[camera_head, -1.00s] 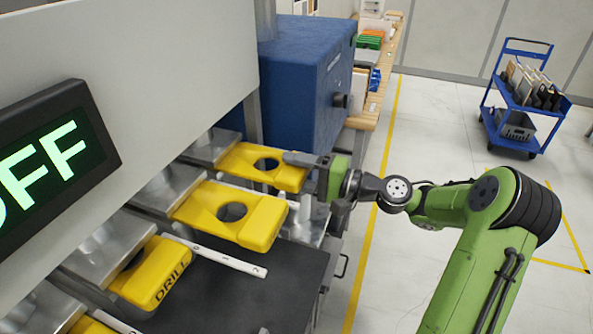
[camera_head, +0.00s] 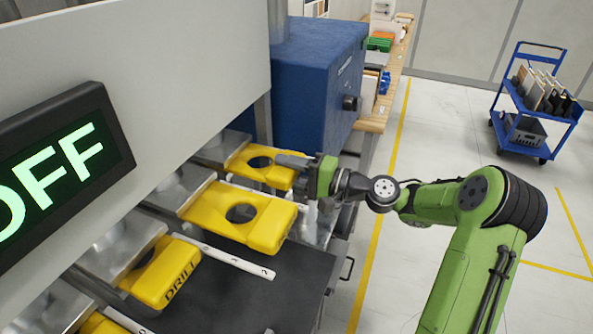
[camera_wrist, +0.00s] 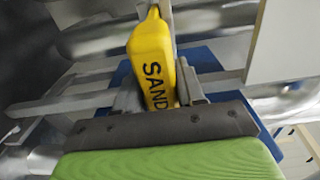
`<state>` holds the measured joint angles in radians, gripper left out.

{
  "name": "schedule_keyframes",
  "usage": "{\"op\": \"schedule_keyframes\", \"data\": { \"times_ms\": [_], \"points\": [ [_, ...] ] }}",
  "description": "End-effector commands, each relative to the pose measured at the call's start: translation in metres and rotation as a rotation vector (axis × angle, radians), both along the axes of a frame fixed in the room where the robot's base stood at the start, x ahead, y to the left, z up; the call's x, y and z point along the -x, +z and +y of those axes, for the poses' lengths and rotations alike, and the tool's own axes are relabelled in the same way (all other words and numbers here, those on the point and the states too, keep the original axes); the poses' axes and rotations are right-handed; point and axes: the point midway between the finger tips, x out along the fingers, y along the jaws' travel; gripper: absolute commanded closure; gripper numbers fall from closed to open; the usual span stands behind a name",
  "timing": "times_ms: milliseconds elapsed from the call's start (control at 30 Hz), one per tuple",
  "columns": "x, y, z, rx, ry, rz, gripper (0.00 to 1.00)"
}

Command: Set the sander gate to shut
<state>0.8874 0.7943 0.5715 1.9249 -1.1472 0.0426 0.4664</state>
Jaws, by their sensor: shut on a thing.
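The sander gate handle (camera_wrist: 155,75) is yellow and lettered "SAND" in the wrist view, the rest of the word being hidden. In the head view it is the farthest yellow handle (camera_head: 262,168), on a metal plate beside the blue housing. My gripper (camera_wrist: 160,98) is shut on this handle, with a finger on each side of it. In the head view my gripper (camera_head: 300,163) reaches the handle's right end from the right. The exact grip is partly hidden there.
Nearer yellow handles stand in the same row, one unlabelled (camera_head: 265,228) and one marked "DRILL" (camera_head: 160,272). A display (camera_head: 75,165) reads "OFF". The blue housing (camera_head: 315,80) rises behind. A blue cart (camera_head: 530,110) stands far right on open floor.

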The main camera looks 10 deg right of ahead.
Motion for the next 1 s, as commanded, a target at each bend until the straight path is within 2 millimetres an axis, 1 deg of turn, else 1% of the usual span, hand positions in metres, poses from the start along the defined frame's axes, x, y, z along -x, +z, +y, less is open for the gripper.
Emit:
{"op": "schedule_keyframes", "data": {
  "times_ms": [133,167,200,267,300,533,633,767,1000],
  "points": [
    [0.0,-0.001,-0.001,0.002,-0.002,0.002,1.0],
    [0.0,-0.001,-0.001,0.002,-0.002,0.002,0.58],
    [0.0,-0.001,-0.001,0.002,-0.002,0.002,0.52],
    [0.0,-0.001,-0.001,0.002,-0.002,0.002,0.43],
    [0.0,-0.001,-0.001,0.002,-0.002,0.001,0.4],
    [0.0,-0.001,-0.001,0.002,-0.001,0.001,0.4],
    [0.004,-0.001,-0.008,0.002,-0.004,0.001,0.4],
    [0.021,-0.002,-0.032,0.002,-0.008,0.002,0.4],
    [0.062,-0.002,-0.088,0.002,-0.008,0.001,0.4]
  ]
}}
